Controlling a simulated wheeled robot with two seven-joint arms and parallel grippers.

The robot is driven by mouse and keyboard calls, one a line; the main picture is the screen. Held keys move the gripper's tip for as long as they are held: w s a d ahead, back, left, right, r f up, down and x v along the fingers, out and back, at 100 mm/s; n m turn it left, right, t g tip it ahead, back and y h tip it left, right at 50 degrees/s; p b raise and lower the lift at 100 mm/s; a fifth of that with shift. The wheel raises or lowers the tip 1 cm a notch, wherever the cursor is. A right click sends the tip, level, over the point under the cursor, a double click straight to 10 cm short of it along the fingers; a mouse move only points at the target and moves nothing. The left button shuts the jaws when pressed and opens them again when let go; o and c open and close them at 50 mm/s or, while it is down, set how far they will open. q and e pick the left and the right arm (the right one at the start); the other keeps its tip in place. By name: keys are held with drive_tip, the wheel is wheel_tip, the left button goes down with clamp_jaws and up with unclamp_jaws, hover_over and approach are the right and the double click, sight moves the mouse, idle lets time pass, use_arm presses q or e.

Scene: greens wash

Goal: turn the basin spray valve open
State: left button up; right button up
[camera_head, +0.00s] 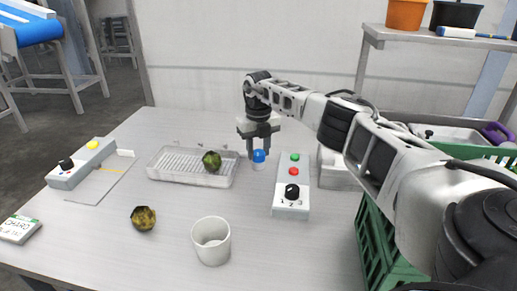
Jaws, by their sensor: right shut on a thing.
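The basin spray valve seems to be the blue knob (259,156) on a small pale base, just right of the shallow clear basin (192,180). My right gripper (259,147) comes down from above and is shut on the blue knob. Its fingers cover the knob's upper part, so the knob's turn angle cannot be told. A dark green leafy ball (211,161) sits in the basin, near its right end. I see no spray. My left gripper is not in view.
A control box (291,204) with green and red buttons and a black dial stands right of the knob. Another box (82,164) is at left, a green crate (375,240) at right.

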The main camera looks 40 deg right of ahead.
sight(258, 152)
drive_tip(key=n, duration=0.4)
drive_tip(key=shift+n, duration=0.3)
drive_tip(key=n, duration=0.4)
drive_tip(key=shift+n, duration=0.3)
drive_tip(key=o, duration=1)
drive_tip(key=shift+b, duration=0.3)
wheel_tip(258, 152, up, 16)
